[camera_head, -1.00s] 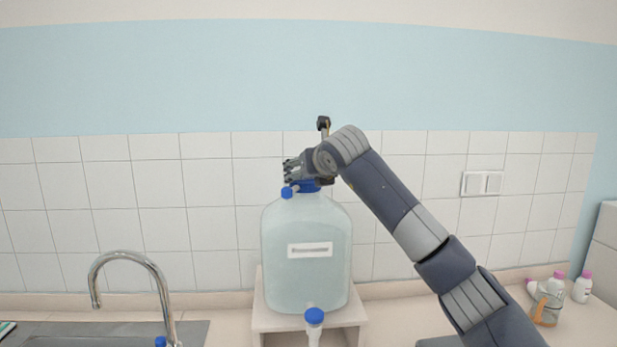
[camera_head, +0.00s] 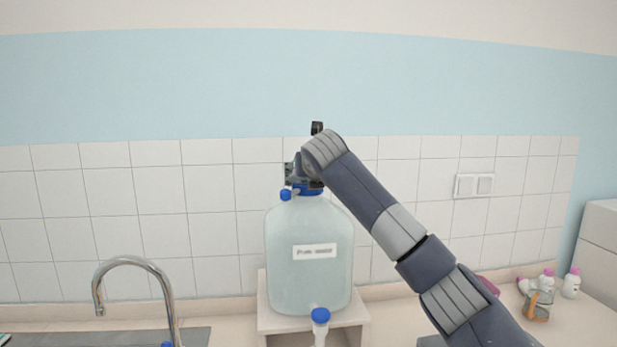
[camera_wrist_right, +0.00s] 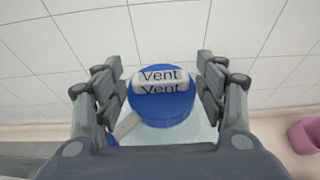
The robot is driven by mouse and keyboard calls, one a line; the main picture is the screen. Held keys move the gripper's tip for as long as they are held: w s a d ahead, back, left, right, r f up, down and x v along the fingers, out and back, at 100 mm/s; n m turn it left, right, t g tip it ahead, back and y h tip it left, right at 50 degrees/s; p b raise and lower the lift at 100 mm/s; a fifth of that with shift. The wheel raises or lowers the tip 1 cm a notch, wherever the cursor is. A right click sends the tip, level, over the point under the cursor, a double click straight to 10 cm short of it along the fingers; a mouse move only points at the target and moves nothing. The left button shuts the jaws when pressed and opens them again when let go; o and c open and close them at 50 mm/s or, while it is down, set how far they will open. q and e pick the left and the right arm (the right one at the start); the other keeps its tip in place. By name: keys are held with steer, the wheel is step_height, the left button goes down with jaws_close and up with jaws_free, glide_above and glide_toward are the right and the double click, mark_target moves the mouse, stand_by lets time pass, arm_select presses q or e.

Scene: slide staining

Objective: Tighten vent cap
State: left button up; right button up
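A large clear carboy of pale liquid (camera_head: 300,278) stands upright with a white label on its front. Its blue vent cap (camera_wrist_right: 161,108) shows in the right wrist view, with a pale raised bar reading "Vent" on top. My right gripper (camera_wrist_right: 163,80) is over the carboy's neck. Its fingers stand on either side of the cap, very close to it, and look spread rather than clamped. In the head view my wrist and gripper (camera_head: 290,172) hide most of the cap. My left gripper is not in view.
A small blue-capped side port (camera_head: 285,195) sticks out beside the neck. The carboy rests on a low stand (camera_head: 264,325), with a blue-topped spigot (camera_head: 320,315) in front. A curved faucet (camera_head: 135,262) is at left; small bottles (camera_head: 545,285) are at right. A tiled wall is behind.

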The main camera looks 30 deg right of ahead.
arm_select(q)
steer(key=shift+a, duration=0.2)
arm_select(e)
steer(key=v, duration=1.2)
stand_by(0.4)
